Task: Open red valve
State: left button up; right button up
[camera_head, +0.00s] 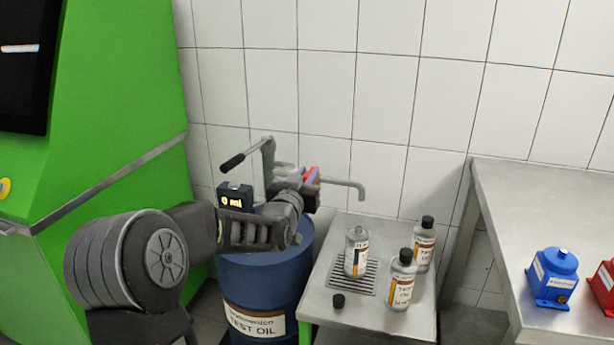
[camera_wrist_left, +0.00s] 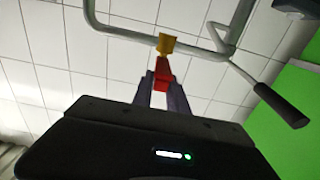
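The red valve handle (camera_head: 311,174) is on the pipe above the blue drum, partly hidden by my left gripper in the head view. In the left wrist view the red valve handle (camera_wrist_left: 162,70) points from a yellow joint (camera_wrist_left: 166,43) on the grey pipe toward my gripper. My left gripper (camera_wrist_left: 161,84) has its two purple-grey fingers close on either side of the handle, with red filling the gap between them. It looks shut on the handle. My right gripper is not in view.
A pump lever (camera_head: 246,155) and a spout (camera_head: 345,185) are beside the valve. A display (camera_head: 236,202) reads 0 ml. The blue drum (camera_head: 262,275) stands below. Several bottles stand on the metal table (camera_head: 385,322). A green machine (camera_head: 120,80) is at left.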

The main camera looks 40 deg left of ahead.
pick_arm(q)
grip_shut()
dwell(1.0)
